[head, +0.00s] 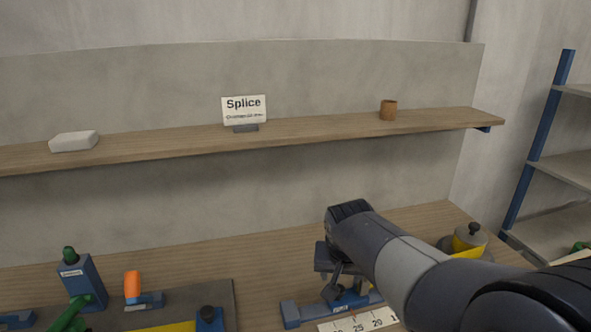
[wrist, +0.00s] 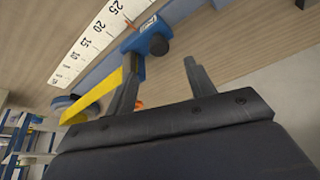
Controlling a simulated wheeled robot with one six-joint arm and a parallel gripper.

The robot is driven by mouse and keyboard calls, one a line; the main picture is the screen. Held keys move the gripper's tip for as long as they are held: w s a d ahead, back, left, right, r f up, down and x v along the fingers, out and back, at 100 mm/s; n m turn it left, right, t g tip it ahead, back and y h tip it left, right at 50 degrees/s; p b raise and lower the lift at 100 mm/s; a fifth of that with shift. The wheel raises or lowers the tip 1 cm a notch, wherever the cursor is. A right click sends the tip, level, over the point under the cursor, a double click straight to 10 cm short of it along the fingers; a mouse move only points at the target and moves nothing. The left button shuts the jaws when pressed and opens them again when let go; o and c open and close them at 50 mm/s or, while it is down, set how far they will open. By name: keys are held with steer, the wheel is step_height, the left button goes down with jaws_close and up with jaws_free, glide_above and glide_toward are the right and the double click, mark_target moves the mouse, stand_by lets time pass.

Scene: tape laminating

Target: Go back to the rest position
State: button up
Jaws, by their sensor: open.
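My gripper (wrist: 162,72) is open in the wrist view, with its two dark fingers apart and nothing between them. In the head view my gripper (head: 333,285) hangs at the end of my arm, over the right part of the workbench (head: 205,256). Below it is a blue tool (head: 292,314) with a white ruler (head: 361,321); my arm hides part of this tool. The ruler (wrist: 92,38) also shows in the wrist view, beside a blue and yellow part (wrist: 133,62) near the left finger.
A blue bottle (head: 82,283) and an orange-handled tool (head: 132,288) stand at the left. A yellow-banded weight (head: 470,238) is right of my arm. The shelf (head: 330,127) above holds a white block (head: 74,141), a Splice sign (head: 244,110) and a brown cup (head: 388,110).

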mark_target(344, 290)
steer(key=x, duration=0.8)
steer(key=shift+d+f, duration=0.1)
steer(key=shift+f, duration=0.1)
steer(key=shift+d+r, duration=0.1)
steer(key=shift+d, duration=0.1)
steer(key=shift+w+d, duration=0.1)
steer(key=shift+d, duration=0.35)
